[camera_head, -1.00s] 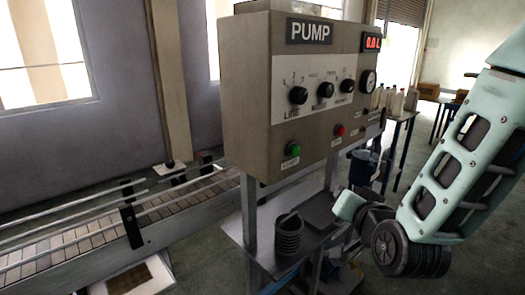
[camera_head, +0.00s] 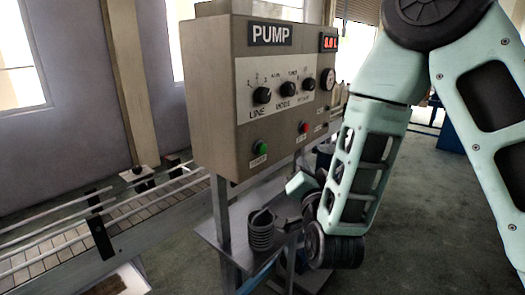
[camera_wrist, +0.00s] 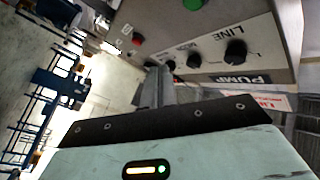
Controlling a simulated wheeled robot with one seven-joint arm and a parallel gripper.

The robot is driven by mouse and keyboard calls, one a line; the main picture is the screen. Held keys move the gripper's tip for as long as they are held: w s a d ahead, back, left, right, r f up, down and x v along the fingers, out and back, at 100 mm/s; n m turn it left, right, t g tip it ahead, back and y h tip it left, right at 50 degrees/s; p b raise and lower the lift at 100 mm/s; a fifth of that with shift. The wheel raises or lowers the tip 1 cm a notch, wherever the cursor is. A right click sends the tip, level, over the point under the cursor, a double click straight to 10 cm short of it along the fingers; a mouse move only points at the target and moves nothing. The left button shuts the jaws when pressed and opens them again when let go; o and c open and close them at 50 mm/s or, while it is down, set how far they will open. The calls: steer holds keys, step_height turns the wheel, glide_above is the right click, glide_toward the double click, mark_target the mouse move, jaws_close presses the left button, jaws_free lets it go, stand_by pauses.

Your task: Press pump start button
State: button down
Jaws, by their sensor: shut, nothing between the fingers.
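The pump panel (camera_head: 212,100) is a grey box on legs, with a PUMP label, three black knobs and a red display. The green start button (camera_head: 260,147) is at its lower left and is not covered. It also shows at the top edge of the wrist view (camera_wrist: 193,4). A red button (camera_head: 304,127) sits to its right. My gripper (camera_head: 288,222) is below the panel, to the lower right of the green button and apart from it. In the wrist view the shut, empty fingers (camera_wrist: 158,86) point toward the panel's face.
A coiled dark grey object (camera_head: 261,232) stands on the metal shelf (camera_head: 216,238) under the panel, close to my gripper. A conveyor (camera_head: 130,217) with rails runs along the left. Open floor (camera_head: 410,220) lies to the right.

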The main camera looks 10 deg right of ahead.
steer(key=w+a+b, duration=0.2)
steer(key=w+a, duration=0.3)
steer(key=w, duration=0.2)
stand_by(0.3)
stand_by(1.9)
steer(key=shift+w+a+b, duration=0.3)
steer(key=shift+b, duration=0.15)
steer(key=shift+w+a, duration=0.3)
steer(key=shift+w, duration=0.15)
stand_by(0.8)
steer(key=shift+s+b, duration=0.1)
steer(key=shift+b, duration=0.2)
steer(key=shift+s+d+b, duration=0.35)
steer(key=shift+s+d, duration=0.2)
steer(key=shift+s, duration=0.1)
steer(key=shift+s+d+b, duration=0.45)
steer(key=shift+s+d, duration=0.3)
steer(key=shift+s, duration=0.3)
steer(key=shift+s+d+b, duration=0.4)
steer(key=shift+s+d, duration=0.35)
steer(key=shift+s, duration=0.25)
